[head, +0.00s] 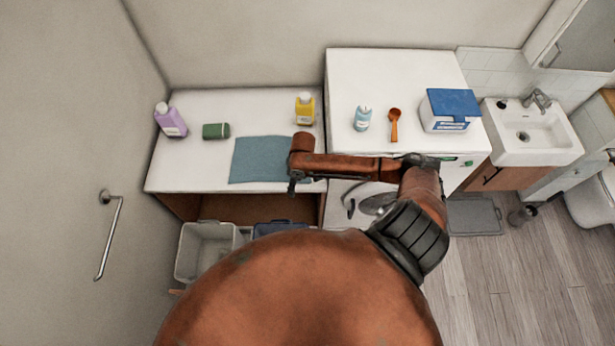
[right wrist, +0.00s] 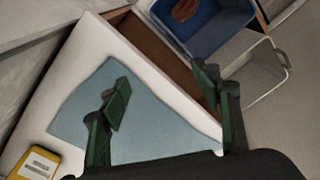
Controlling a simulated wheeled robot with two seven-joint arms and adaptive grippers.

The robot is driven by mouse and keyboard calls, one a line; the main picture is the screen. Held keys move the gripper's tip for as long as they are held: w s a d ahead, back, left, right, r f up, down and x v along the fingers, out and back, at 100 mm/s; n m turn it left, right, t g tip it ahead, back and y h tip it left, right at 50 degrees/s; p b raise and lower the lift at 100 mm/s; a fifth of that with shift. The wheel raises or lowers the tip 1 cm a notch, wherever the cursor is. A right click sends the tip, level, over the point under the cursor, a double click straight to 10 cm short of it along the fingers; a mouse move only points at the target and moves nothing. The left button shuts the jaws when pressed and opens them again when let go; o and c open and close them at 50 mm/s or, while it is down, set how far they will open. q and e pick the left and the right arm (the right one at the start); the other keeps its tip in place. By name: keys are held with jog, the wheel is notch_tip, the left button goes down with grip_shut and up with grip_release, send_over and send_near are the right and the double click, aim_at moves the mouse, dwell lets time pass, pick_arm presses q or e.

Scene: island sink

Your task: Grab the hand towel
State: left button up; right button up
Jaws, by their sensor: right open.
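The hand towel (head: 259,160) is a flat blue-grey cloth on the white counter, reaching near its front edge. It fills the middle of the right wrist view (right wrist: 160,125). My right gripper (head: 292,187) points down at the towel's right side, near the counter's front edge. In the right wrist view, its green fingers (right wrist: 162,82) are spread wide with nothing between them. One finger shows over the towel and the other past its edge; contact cannot be told. My left gripper is not in view.
A purple bottle (head: 170,120), a green roll (head: 215,131) and a yellow bottle (head: 305,109) stand or lie on the counter. Grey (head: 205,252) and blue (right wrist: 215,38) bins sit below. A washer top to the right holds a blue-lidded box (head: 450,109).

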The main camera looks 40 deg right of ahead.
notch_tip(320, 180, up, 4)
jog(key=m+h, duration=0.1)
send_over(307, 181)
jog(key=shift+g, duration=0.4)
notch_tip(307, 181, down, 8)
jog(key=b, duration=0.6)
jog(key=shift+d+r+b, duration=0.1)
jog(key=shift+b, duration=0.25)
jog(key=shift+f, duration=1.1)
jog(key=shift+f, duration=0.2)
jog(key=shift+c, duration=0.5)
